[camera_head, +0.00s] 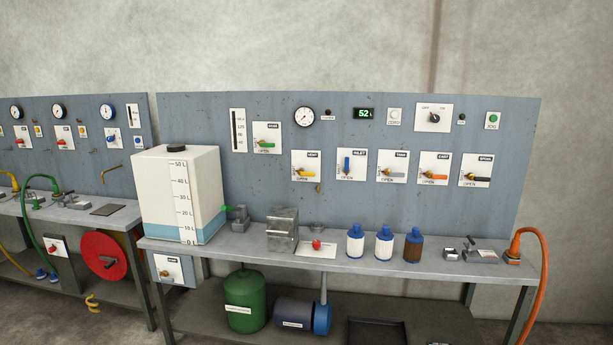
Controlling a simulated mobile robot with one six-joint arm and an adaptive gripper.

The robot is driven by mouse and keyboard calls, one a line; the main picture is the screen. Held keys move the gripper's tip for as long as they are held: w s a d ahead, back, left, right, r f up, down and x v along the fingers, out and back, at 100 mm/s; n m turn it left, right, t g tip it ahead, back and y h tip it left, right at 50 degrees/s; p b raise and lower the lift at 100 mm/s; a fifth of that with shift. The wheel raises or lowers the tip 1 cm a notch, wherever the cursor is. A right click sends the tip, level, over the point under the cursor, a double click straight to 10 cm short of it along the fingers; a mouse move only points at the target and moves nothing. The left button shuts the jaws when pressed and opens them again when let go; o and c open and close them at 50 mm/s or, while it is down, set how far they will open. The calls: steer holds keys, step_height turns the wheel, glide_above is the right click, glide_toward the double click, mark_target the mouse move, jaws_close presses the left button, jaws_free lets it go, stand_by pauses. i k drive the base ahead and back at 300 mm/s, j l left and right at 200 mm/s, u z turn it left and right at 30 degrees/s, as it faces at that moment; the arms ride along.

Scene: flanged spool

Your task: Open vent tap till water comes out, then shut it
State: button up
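The vent tap (305,173) is a white plate on the grey back panel, with a yellow lever lying about level. Its small lettering seems to read VENT above and OPEN below. A small brass spout (318,188) sticks out of the panel just below and right of the plate. I see no water at the spout, though it is too small to tell for sure. My gripper is not in this view.
Similar taps with green, blue (347,163), grey, orange and black levers sit nearby. A white tank (180,190) with blue liquid low in it stands left on the bench (340,262). A metal block (283,230), red knob (316,244) and several canisters stand below the panel.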

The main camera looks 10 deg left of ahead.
mark_target(306, 173)
steer(key=i+j+z, duration=0.1)
steer(key=i, duration=0.45)
steer(key=i+j+z, duration=0.15)
steer(key=i+j, duration=0.2)
steer(key=i, duration=0.15)
steer(key=i+j+z, duration=0.1)
steer(key=i+j, duration=0.2)
steer(key=i, duration=0.2)
steer(key=i+j+z, duration=0.1)
steer(key=i+j, duration=0.2)
steer(key=i, duration=0.25)
